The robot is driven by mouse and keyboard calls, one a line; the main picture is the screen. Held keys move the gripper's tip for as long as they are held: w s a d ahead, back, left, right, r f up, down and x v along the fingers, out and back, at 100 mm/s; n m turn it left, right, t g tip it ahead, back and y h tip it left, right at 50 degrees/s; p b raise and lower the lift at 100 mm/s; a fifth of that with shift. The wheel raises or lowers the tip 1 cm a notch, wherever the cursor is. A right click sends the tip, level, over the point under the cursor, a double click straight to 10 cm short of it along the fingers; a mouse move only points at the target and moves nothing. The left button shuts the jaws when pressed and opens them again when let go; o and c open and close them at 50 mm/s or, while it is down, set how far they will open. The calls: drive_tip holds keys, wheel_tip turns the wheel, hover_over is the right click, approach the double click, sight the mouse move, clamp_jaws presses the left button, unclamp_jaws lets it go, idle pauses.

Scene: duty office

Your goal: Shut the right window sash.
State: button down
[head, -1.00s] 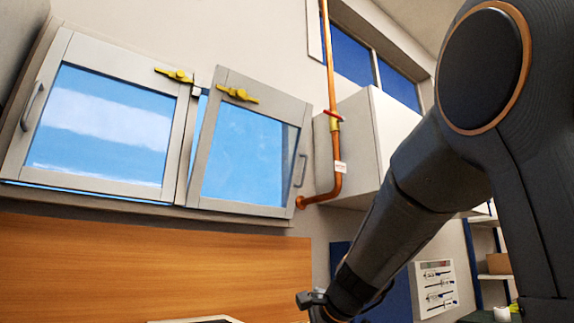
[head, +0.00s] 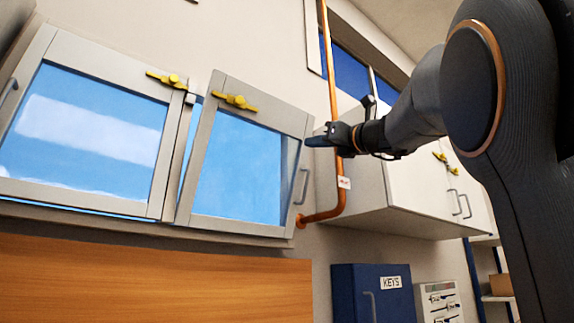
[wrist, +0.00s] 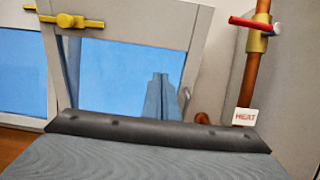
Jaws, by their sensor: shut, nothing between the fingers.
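The right window sash (head: 201,155) is grey-framed with blue glass and stands ajar, tilted against the frame, with a gap along its left side. A yellow latch (head: 236,102) is on its top rail and a grey handle (head: 301,186) at its right side. The wrist view also shows the sash (wrist: 140,27) and its yellow latch (wrist: 70,20). My gripper (head: 308,142) is shut and empty, pointing left in front of the pipe, by the sash's upper right corner. I cannot tell whether it touches the sash.
The left window sash (head: 90,61) has its own yellow latch (head: 168,80). A copper pipe (head: 333,90) with a HEAT label (wrist: 244,117) and red valve handle (wrist: 255,24) runs beside the right sash. A wall cabinet (head: 405,185) and blue key box (head: 372,295) are to the right.

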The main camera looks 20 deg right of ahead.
sight(285, 145)
drive_tip(key=p+x, duration=0.5)
drive_tip(key=x, duration=0.5)
drive_tip(key=shift+w+a, duration=0.15)
drive_tip(key=shift+w, duration=0.2)
